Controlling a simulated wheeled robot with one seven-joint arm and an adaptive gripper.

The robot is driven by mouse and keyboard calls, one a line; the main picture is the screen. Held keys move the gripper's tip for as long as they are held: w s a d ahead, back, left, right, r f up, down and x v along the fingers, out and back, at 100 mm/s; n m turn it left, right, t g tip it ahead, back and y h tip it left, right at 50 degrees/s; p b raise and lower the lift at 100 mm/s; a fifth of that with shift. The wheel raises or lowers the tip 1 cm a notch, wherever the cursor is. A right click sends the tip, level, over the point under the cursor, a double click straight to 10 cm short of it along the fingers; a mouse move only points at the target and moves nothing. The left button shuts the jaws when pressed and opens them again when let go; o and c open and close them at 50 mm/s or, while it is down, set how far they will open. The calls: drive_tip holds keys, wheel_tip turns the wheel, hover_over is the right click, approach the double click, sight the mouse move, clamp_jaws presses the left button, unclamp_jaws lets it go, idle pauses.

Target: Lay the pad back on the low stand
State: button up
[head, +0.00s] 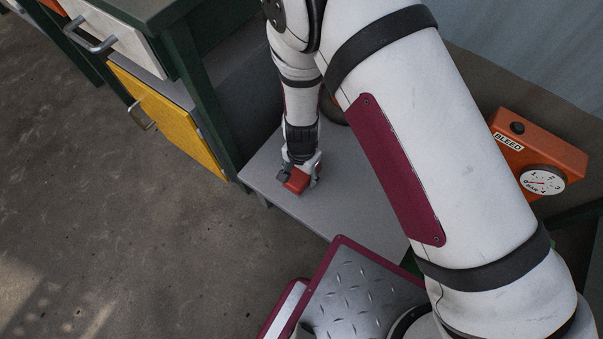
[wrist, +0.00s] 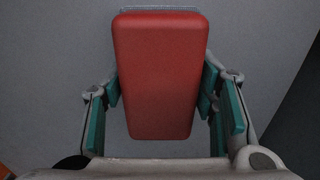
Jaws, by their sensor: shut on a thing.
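The pad is a red block with rounded edges (wrist: 160,75), seen in the middle of the wrist view; it also shows in the head view (head: 296,181). My gripper (wrist: 160,100) has its teal-lined fingers on both sides of the pad and is shut on it. In the head view my gripper (head: 298,172) points down over the low stand (head: 262,168), a flat grey surface. The pad is at or just above this surface; I cannot tell whether it touches. The grey surface also fills most of the wrist view behind the pad (wrist: 60,60).
A green workbench with a white drawer (head: 120,40) and a yellow door (head: 165,120) stands at the left of the stand. An orange box with a dial, marked BLEED (head: 540,150), is at the right. Bare floor (head: 90,220) lies at the lower left.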

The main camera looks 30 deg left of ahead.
drive_tip(key=o, duration=1.5)
wheel_tip(320, 180, up, 12)
drive_tip(key=p, duration=0.5)
drive_tip(key=shift+r, duration=0.1)
